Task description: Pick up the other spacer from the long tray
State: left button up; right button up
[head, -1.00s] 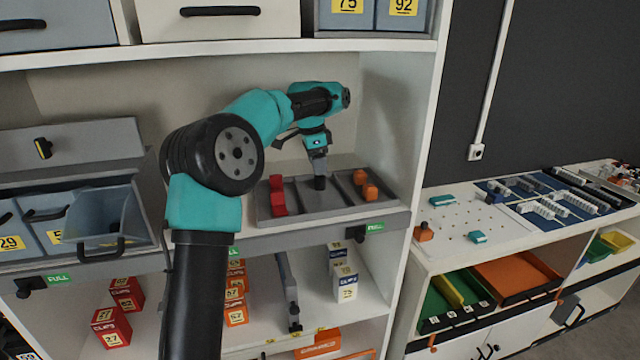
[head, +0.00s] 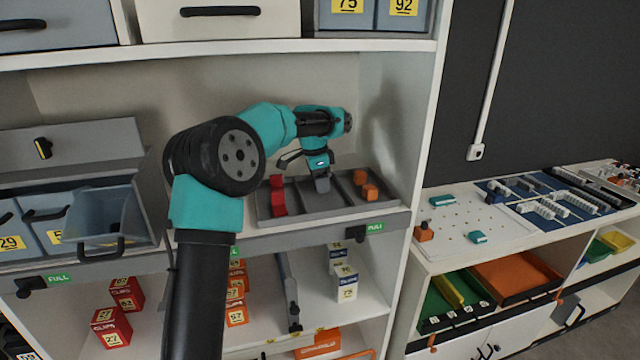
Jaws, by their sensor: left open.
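The long tray (head: 300,206) lies on the middle shelf of the white rack and has three compartments. Red pieces (head: 278,196) are in its left compartment and orange blocks (head: 367,185) are in its right one. My left gripper (head: 322,187) points down into the middle compartment, its grey fingers low near the floor. It is open. I cannot make out a spacer there; the fingers hide the spot below them. My right gripper is not in view.
The shelf's side wall (head: 388,110) stands close to the right of the tray. A tilted grey-blue bin (head: 105,215) is at the left. A white pegboard (head: 465,225) lies on the right-hand bench. Red, orange and white boxes stand below.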

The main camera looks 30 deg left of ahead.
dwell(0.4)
pick_arm(q)
jog(key=c, duration=1)
jog(key=shift+r, duration=0.1)
jog(key=shift+r, duration=1.75)
jog(key=s+d, duration=0.2)
jog(key=s, duration=0.2)
jog(key=s+d+r, duration=0.1)
jog(key=s+d, duration=0.2)
jog(key=s, duration=0.2)
jog(key=s+d, duration=0.3)
jog(key=s, duration=0.1)
jog(key=shift+s+d+r, duration=0.2)
jog(key=shift+s, duration=0.15)
